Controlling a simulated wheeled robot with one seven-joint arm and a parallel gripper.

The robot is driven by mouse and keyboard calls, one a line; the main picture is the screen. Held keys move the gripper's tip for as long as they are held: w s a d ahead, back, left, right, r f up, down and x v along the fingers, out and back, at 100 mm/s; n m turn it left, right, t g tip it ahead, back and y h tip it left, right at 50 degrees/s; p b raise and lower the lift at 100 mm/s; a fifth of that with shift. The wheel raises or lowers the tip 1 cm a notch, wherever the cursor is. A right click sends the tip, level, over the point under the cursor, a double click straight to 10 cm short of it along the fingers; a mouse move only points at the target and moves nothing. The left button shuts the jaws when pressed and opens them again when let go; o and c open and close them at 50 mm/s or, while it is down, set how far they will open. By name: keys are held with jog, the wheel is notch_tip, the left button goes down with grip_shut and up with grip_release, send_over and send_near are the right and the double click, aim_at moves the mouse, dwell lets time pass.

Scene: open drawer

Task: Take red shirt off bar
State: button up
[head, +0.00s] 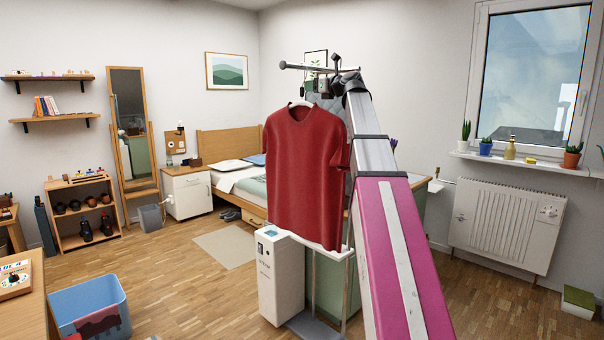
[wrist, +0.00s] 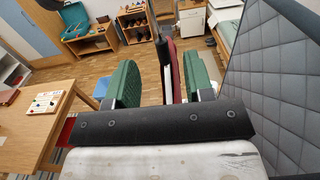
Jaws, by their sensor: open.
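The red shirt (head: 305,170) hangs upright in the middle of the head view. A pale hanger (head: 300,103) shows at its neck, below the metal bar (head: 297,66). My gripper (head: 326,84) is up by the bar, just above and behind the shirt's right shoulder; its fingers are hard to make out there. In the wrist view my gripper (wrist: 165,85) is open, with two green-padded fingers apart. A narrow red strip of the shirt (wrist: 178,72) shows between them, with gaps to both pads. Whether the hanger is between the fingers is unclear.
A grey quilted piece (wrist: 285,85) is close at the right in the wrist view. A white cabinet-like box (head: 280,275) stands below the shirt. A blue bin (head: 88,300) is at lower left and a bed (head: 238,175) behind. The floor between is mostly clear.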

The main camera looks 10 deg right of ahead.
jog(key=x, duration=0.5)
jog(key=shift+r, duration=0.1)
grip_shut()
